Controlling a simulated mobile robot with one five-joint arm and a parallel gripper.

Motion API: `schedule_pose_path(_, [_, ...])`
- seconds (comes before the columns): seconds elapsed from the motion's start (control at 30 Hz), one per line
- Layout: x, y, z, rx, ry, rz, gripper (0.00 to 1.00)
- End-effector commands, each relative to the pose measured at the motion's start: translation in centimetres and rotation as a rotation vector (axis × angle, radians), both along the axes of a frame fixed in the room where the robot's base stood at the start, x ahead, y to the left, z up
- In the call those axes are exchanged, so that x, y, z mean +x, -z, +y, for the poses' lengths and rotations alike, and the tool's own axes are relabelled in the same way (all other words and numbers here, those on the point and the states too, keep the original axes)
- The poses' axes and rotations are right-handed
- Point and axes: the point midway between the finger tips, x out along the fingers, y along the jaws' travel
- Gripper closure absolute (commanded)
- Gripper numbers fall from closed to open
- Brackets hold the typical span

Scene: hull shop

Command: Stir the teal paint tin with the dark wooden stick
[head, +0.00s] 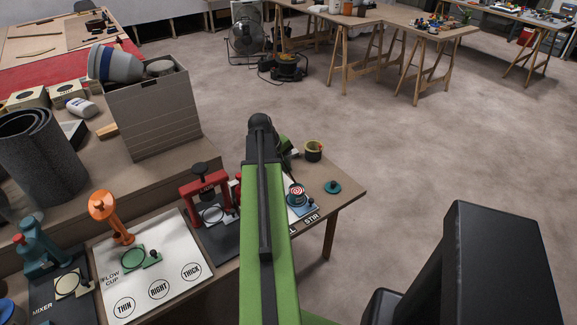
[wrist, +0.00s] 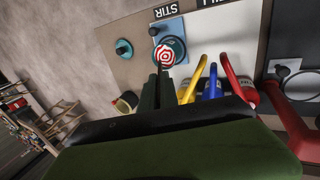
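The teal paint tin (wrist: 181,41) stands on a blue pad at the STIR label in the wrist view. A red and white ringed disc (wrist: 166,57) shows over its opening. The tin also shows in the head view (head: 297,200), just right of my arm. My gripper (wrist: 157,78) has its dark fingers close together beside the tin's near edge. A thin dark piece at the fingertips reaches toward the rings; I cannot tell whether it is the dark wooden stick or whether the fingers hold it. My arm hides the gripper in the head view.
A teal lid (head: 333,187) and a small dark cup (head: 314,151) stand near the bench's right end. Yellow (wrist: 193,82), blue (wrist: 214,78) and red (wrist: 234,80) handles stand close beside my gripper. A red press (head: 205,185) is left of my arm.

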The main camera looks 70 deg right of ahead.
Motion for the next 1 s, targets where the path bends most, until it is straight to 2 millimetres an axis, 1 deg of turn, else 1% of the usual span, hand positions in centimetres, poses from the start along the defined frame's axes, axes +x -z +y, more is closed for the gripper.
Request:
schedule_pose_path(0.03, [0.1, 0.9, 0.3, 0.000, 0.000, 0.000, 1.00])
schedule_pose_path(0.33, [0.8, 3.3, 1.3, 0.000, 0.000, 0.000, 1.00])
schedule_pose_path(1.0, [-0.6, 8.9, -0.9, 0.000, 0.002, -0.001, 1.00])
